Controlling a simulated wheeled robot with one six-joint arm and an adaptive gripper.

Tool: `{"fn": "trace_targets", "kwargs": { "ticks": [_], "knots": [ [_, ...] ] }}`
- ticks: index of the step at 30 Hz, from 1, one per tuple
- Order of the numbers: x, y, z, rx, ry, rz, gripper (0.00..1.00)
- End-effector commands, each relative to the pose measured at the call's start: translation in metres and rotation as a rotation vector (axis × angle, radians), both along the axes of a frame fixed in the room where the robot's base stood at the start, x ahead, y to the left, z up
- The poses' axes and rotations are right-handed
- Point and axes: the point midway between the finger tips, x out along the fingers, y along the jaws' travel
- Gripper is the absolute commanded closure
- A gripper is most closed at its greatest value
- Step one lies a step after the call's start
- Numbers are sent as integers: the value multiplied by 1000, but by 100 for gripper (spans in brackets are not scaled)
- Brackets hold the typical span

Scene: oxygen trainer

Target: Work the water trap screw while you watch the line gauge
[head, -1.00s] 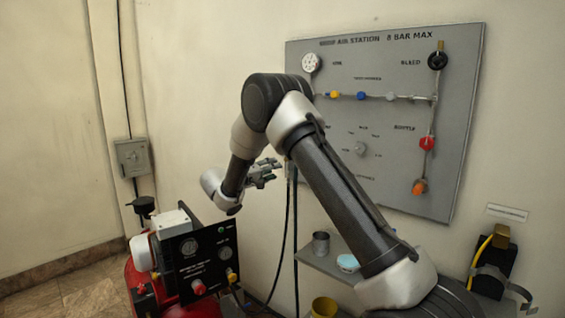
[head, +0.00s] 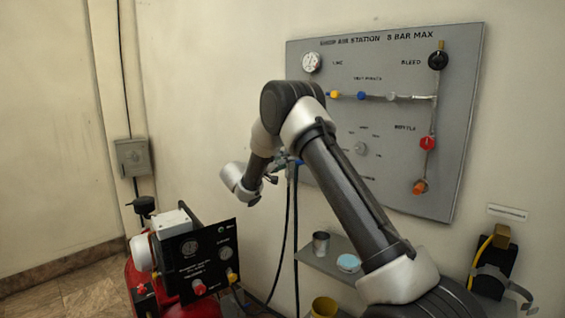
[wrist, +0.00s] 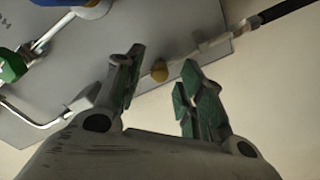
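The line gauge (head: 311,62) is a round white dial at the panel's upper left, under clear view; its reading is too small to make out. A small round brass knob (wrist: 159,71), which looks like the water trap screw, shows at the panel's edge in the wrist view. My gripper (wrist: 163,58) is open, its green-padded fingers apart on either side of the knob in the picture. I cannot tell how far in depth the knob is from the fingers; no contact shows. In the head view my gripper (head: 277,168) is at the panel's lower left, and my arm hides the trap area.
The grey panel (head: 455,130) carries a pipe with coloured knobs and a red knob (head: 427,143). Black hoses (head: 295,235) hang below my gripper. A shelf (head: 315,262) with a metal cup and a bowl is lower right. A red compressor with a black control panel (head: 197,262) stands lower left.

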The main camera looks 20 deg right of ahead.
Motion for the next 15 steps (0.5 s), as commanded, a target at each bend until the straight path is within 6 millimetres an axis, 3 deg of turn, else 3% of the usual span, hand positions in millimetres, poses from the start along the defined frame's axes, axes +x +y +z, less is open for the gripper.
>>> {"fn": "trace_targets", "kwargs": {
  "ticks": [3, 9, 15],
  "knots": [
    [0, 0, 0, 0, 0, 0, 63],
    [0, 0, 0, 1, 0, -1, 100],
    [0, 0, 0, 0, 2, -1, 100]
  ]
}}
